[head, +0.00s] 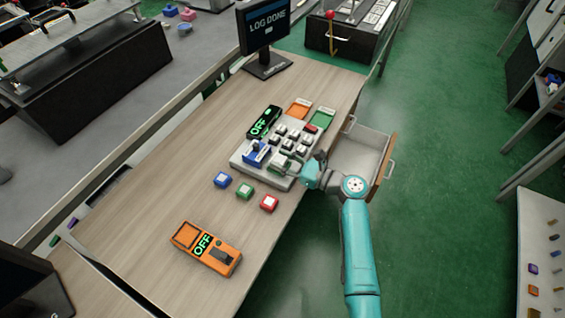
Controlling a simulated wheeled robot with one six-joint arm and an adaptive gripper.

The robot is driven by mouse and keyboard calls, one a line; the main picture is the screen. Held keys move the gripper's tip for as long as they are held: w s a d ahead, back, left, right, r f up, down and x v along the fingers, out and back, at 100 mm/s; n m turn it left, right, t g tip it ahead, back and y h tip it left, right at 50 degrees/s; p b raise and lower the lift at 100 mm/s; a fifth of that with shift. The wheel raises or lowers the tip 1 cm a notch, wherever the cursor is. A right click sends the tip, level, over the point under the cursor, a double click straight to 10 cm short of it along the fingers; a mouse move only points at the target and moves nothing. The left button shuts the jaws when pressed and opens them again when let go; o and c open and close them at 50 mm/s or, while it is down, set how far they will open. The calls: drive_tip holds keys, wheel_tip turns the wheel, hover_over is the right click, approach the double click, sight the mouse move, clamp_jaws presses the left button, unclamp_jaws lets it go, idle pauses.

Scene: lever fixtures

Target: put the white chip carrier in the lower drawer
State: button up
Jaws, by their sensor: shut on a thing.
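My gripper (296,170) is at the front right corner of a pale grey fixture tray (238,158) on the wooden table. It is shut on a small pale thing, mostly hidden by the fingers; I cannot clearly tell whether this is the white chip carrier. No other white carrier stands out clearly. An open drawer (359,156) juts from the table's right side, beyond my arm. Its inside is pale and looks empty. I cannot tell for sure that it is the lower one.
Blue (222,180), green (244,192) and red (269,203) carriers lie in front of the tray. An orange device (207,249) reading OFF lies nearer. The tray holds several dark-and-white pieces and a blue fixture (257,153). A monitor (264,28) stands behind.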

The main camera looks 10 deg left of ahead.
drive_tip(key=shift+f, duration=0.6)
drive_tip(key=shift+f, duration=0.1)
drive_tip(key=o, duration=0.9)
drive_tip(key=shift+f, duration=0.1)
drive_tip(key=v, duration=0.7)
drive_tip(key=r+v, duration=0.1)
drive_tip(key=v, duration=0.2)
drive_tip(key=shift+s+d, duration=0.25)
drive_tip(key=shift+d, duration=0.1)
drive_tip(key=shift+f, duration=0.1)
